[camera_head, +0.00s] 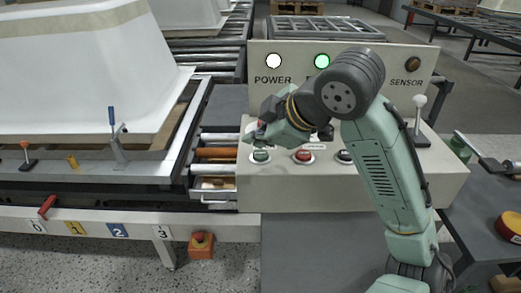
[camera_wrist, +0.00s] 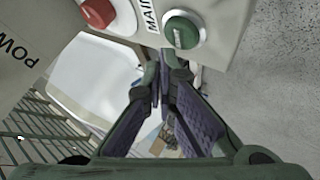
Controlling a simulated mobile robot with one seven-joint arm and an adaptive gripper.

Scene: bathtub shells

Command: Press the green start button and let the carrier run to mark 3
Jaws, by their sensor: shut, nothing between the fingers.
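The green button (camera_head: 261,156) sits at the left end of the grey console's front row. My gripper (camera_head: 257,133) is shut and empty, just above and behind the green button, apparently apart from it. In the wrist view, my closed fingers (camera_wrist: 160,78) point below a green round button (camera_wrist: 182,32) beside a label reading "MAIN"; I cannot tell if it is the same button. The carrier (camera_head: 95,162) bears a large white bathtub shell (camera_head: 85,80) at the left. A red pointer (camera_head: 47,206) stands between marks 0 and 1. Mark 3 (camera_head: 162,232) is at the rail's right.
A red button (camera_head: 303,156) and a black button (camera_head: 345,156) stand to the right, then a white-knobbed lever (camera_head: 420,103). The POWER lamp (camera_head: 273,61) is white and a green lamp (camera_head: 322,61) is lit; the SENSOR lamp (camera_head: 413,65) looks dark. A red emergency knob (camera_head: 200,239) sits below.

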